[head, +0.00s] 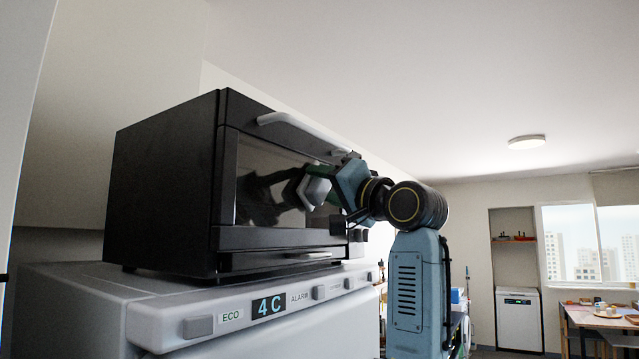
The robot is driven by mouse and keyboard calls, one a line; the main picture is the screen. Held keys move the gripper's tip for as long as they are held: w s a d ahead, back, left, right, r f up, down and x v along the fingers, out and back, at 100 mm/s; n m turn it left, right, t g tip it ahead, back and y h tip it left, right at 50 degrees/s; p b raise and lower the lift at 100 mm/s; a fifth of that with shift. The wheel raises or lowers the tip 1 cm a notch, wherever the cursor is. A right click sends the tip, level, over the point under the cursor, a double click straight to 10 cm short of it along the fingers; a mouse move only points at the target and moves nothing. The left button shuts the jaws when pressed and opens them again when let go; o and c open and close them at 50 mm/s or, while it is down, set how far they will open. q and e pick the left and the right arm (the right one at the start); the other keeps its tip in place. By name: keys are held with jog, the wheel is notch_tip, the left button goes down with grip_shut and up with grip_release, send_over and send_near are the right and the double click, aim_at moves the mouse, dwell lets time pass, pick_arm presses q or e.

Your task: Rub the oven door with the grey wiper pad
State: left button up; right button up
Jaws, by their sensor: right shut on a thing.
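The black oven (165,185) stands on top of a white appliance, and its dark glass door (262,180) faces right. A light handle (290,128) runs along the door's top. My right gripper (325,190) is in front of the door's right part, shut on the grey wiper pad (314,191). The pad is at or very near the glass; I cannot tell if it touches. The door reflects the gripper and pad. The fingers are partly hidden by the gripper's body. My left gripper is not in view.
The white appliance (200,305) under the oven has a display reading 4 C and several buttons along its top edge. A table (600,318) with dishes stands at the far right by a window. A white machine (518,318) stands in the back niche.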

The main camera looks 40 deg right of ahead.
aim_at(279, 173)
jog(key=shift+w+d, duration=0.2)
jog(key=shift+d, duration=0.3)
jog(key=shift+a, duration=0.2)
jog(key=shift+s+a+f+b, duration=0.1)
jog(key=shift+s+a+b, duration=0.15)
jog(key=shift+a, duration=0.5)
jog(key=shift+s+a+r+b, duration=0.1)
jog(key=shift+s+a, duration=0.25)
jog(key=shift+a, duration=0.45)
jog(key=shift+s+a+f+b, duration=0.1)
jog(key=shift+s+a+b, duration=0.15)
jog(key=shift+a, duration=0.5)
jog(key=shift+s+a+b, duration=0.15)
jog(key=shift+s+a, duration=0.25)
jog(key=shift+a, duration=0.5)
jog(key=shift+s+a+b, duration=0.1)
jog(key=shift+s+a, duration=0.35)
jog(key=shift+a, duration=0.45)
jog(key=shift+s+a+b, duration=0.15)
jog(key=shift+s+a, duration=0.25)
jog(key=shift+a, duration=0.5)
jog(key=shift+d, duration=0.1)
jog(key=s+d+b, duration=0.1)
jog(key=s+d, duration=0.1)
jog(key=s, duration=0.3)
jog(key=shift+s+d+b, duration=0.15)
jog(key=shift+s+b, duration=0.15)
jog(key=shift+s, duration=0.1)
